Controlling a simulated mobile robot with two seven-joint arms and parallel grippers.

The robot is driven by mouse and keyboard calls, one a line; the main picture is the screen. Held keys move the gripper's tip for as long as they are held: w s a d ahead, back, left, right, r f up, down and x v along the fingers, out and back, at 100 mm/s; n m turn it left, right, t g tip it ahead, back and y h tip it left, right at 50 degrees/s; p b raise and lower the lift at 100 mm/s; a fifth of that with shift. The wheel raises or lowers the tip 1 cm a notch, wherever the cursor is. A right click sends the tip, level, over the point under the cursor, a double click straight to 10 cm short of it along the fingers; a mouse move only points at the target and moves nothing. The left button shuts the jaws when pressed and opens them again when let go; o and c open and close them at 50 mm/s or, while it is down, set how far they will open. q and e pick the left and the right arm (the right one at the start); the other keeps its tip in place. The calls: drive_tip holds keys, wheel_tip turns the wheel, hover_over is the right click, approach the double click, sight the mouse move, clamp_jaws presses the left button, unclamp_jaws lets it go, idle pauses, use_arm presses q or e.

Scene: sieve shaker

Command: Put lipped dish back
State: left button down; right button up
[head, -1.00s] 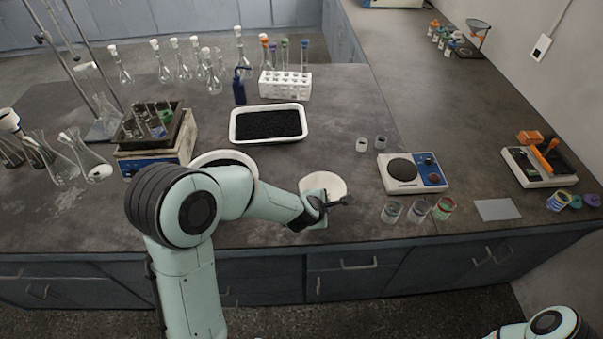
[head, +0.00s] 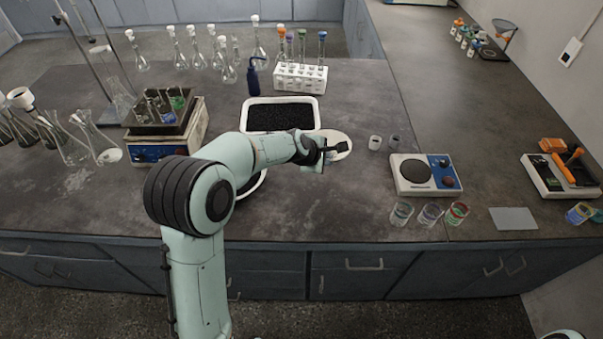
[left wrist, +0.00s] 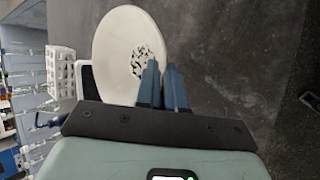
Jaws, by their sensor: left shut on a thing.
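A round white dish (head: 340,138) is held by my left gripper (head: 325,151) at its rim, beside the near right corner of the black-filled white tray. In the left wrist view the dish (left wrist: 112,45) shows a pale inside with some black grains at its middle. The two blue-grey fingers of the left gripper (left wrist: 163,85) are closed at the dish's right edge. Whether the dish touches the bench cannot be told. My right gripper is out of view.
The white tray (head: 249,122) lies behind my left arm. A second round white dish with dark contents (head: 254,186) is partly hidden under that arm. Two small cups (head: 384,142) and a blue-white hotplate (head: 426,174) stand to the right. A test-tube rack (head: 300,78) stands behind the tray.

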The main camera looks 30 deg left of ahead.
use_arm(q)
drive_tip(key=a+r+m+h+b, duration=0.15)
drive_tip(key=a+r, duration=0.35)
drive_tip(key=a, duration=0.5)
drive_tip(key=f+b, duration=0.1)
drive_tip(key=f, duration=0.5)
drive_tip(key=f+b, duration=0.2)
drive_tip(key=f, duration=0.5)
drive_tip(key=a+f+b, duration=0.1)
drive_tip(key=f, duration=0.5)
drive_tip(key=shift+f, duration=0.15)
drive_tip(key=c, duration=1.2)
unclamp_jaws()
drive_tip(key=shift+d, duration=0.1)
drive_tip(key=shift+c, duration=0.2)
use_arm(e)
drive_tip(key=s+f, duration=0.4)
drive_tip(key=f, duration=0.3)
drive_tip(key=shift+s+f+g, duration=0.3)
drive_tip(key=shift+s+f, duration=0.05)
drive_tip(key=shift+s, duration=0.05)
use_arm(q)
drive_tip(key=v, duration=1.2)
drive_tip(key=shift+d, duration=0.1)
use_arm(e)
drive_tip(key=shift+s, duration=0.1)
